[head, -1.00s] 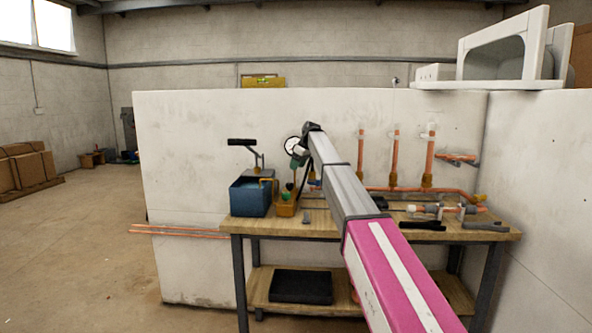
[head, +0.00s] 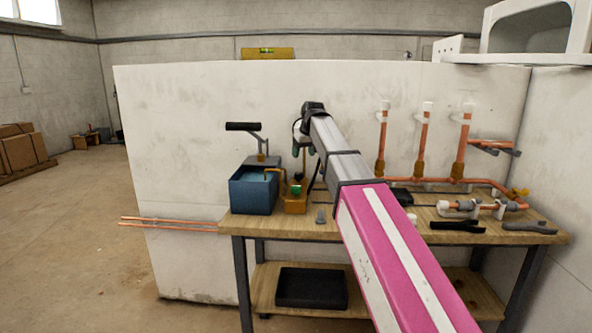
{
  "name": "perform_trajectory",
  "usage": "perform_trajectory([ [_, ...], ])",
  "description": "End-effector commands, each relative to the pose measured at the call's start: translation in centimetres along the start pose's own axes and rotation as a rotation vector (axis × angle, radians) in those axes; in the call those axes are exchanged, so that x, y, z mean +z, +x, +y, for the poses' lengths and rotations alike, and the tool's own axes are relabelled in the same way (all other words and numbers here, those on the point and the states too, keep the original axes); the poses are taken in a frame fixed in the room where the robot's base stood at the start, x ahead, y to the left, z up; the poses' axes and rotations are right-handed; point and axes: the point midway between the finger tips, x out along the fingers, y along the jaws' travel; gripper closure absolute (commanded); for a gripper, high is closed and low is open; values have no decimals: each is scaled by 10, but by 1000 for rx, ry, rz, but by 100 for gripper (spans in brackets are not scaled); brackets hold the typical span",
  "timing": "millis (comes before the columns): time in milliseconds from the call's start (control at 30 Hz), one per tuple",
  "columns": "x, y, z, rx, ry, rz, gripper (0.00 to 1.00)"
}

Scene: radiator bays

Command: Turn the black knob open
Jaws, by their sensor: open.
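My gripper (head: 303,150) hangs from the dark wrist at the far end of my arm, its green-tipped fingers apart and empty. It is small in the head view and overlaps the upright stem of the test pump's gauge. Below it is a brass-coloured block (head: 295,205) beside the blue tank (head: 252,194). A green knob (head: 296,189) sits on the block. A small dark shape (head: 297,177), which may be the black knob, shows just above the green one; I cannot tell for certain. The gauge is mostly hidden behind my wrist.
The pump's black-handled lever (head: 243,127) rises above the tank. A wooden workbench (head: 400,231) carries dark tools at right. Copper pipes (head: 421,147) stand against the white wall (head: 190,130). My arm crosses the bench's middle and hides part of it.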

Motion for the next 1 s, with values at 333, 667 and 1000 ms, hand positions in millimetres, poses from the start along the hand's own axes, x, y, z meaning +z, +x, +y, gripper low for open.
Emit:
perform_trajectory([
  [333, 2, 34, 0, 4, 8, -1, 36],
  [667, 2, 87, 0, 4, 7, -1, 36],
  [1000, 2, 107, 0, 4, 7, 1, 36],
])
